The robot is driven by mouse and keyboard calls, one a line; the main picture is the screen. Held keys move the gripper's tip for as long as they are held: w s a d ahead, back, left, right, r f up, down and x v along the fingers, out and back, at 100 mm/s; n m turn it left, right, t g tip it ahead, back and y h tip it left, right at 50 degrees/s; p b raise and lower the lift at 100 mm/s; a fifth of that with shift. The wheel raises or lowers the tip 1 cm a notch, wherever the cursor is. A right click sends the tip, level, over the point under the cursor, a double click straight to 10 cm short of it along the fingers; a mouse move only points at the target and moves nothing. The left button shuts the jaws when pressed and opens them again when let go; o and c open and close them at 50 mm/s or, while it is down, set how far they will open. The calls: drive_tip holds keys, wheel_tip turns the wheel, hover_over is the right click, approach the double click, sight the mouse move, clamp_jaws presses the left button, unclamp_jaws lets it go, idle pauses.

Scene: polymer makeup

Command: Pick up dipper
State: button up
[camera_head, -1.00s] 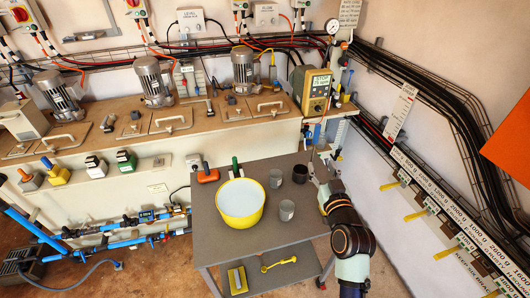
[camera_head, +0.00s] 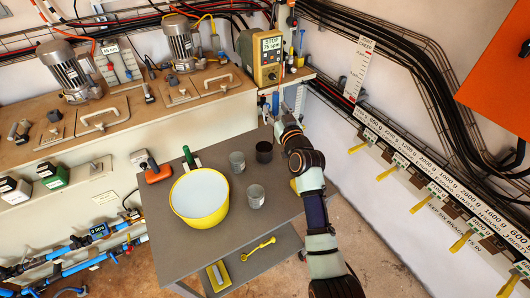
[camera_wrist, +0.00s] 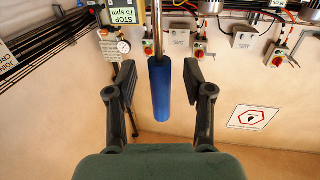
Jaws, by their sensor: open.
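A blue handle with a thin metal shaft, which looks like the dipper (camera_wrist: 160,92), stands lengthwise between the fingers of my gripper (camera_wrist: 159,74) in the wrist view. The fingers are spread, with a gap on each side of the handle. The far end of its shaft is out of frame. In the head view my gripper (camera_head: 281,116) is by the end of the bench, below the control box; its fingers and the handle are too small to tell apart there.
A yellow ladle-like tool (camera_head: 258,248) lies on the lower shelf. The control box (camera_head: 262,58) stands on the bench. Floor shows at right.

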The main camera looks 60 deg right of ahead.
drive_tip(key=shift+w+d, duration=0.25)
drive_tip(key=shift+w, duration=0.05)
clamp_jaws()
drive_tip(key=shift+r, duration=0.1)
